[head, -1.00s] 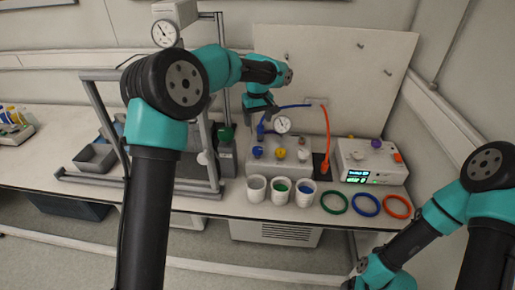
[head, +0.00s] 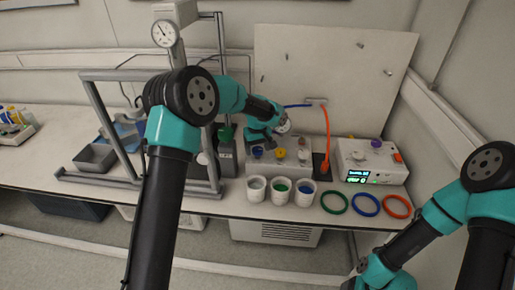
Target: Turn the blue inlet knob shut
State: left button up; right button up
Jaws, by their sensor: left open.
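The blue inlet knob (head: 257,152) sits at the left of the front of the grey valve block (head: 279,168). A yellow knob (head: 280,153) and a white knob (head: 302,155) stand to its right on the same block. My left gripper (head: 259,142) is open just above and behind the blue knob, close over the block. Whether it touches the knob I cannot tell. My left wrist hides the blue hose end and part of the gauge behind the block. My right arm is at the lower right, its gripper out of the picture.
White cups with coloured contents (head: 280,193) stand in front of the block. Green (head: 334,203), blue (head: 366,205) and orange rings lie to their right. A control box (head: 370,163) stands right of the orange hose (head: 326,140). A metal frame (head: 100,120) stands left.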

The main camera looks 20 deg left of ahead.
pick_arm(q)
jog(key=shift+c, duration=0.5)
jog(key=c, duration=0.8)
jog(key=shift+m, duration=0.4)
jog(key=m, duration=1.7)
